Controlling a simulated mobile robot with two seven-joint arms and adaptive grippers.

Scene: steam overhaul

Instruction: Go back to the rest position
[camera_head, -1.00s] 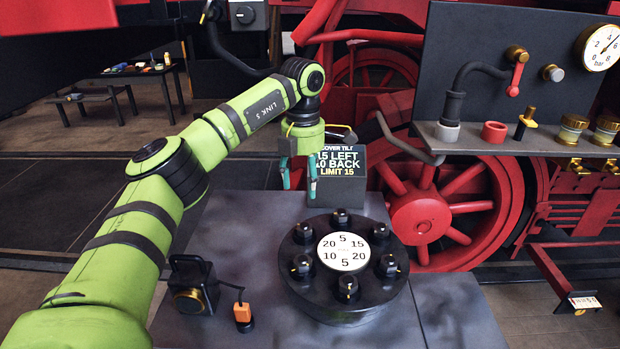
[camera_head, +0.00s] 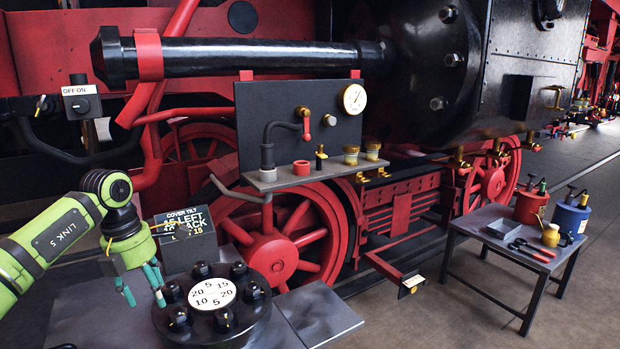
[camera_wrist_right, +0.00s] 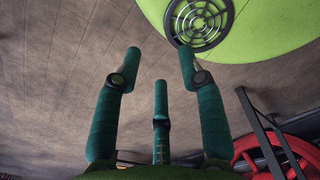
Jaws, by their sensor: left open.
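My left gripper (camera_head: 142,294) is in the head view at the lower left, on the green arm. Its teal fingers are spread and hold nothing. They point down, just left of the round black cover (camera_head: 256,318). I cannot tell how high they are above the bench. My right gripper (camera_wrist_right: 160,65) shows in the right wrist view with its three teal fingers apart and nothing between them. It is not in the head view.
The black cover tilt display (camera_head: 174,252) stands behind the cover. A dark panel with a shelf (camera_head: 300,178) and a gauge (camera_head: 354,99) stands behind that. A side table (camera_head: 480,228) with pots and tools is at the right. Open floor (camera_head: 420,320) lies between.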

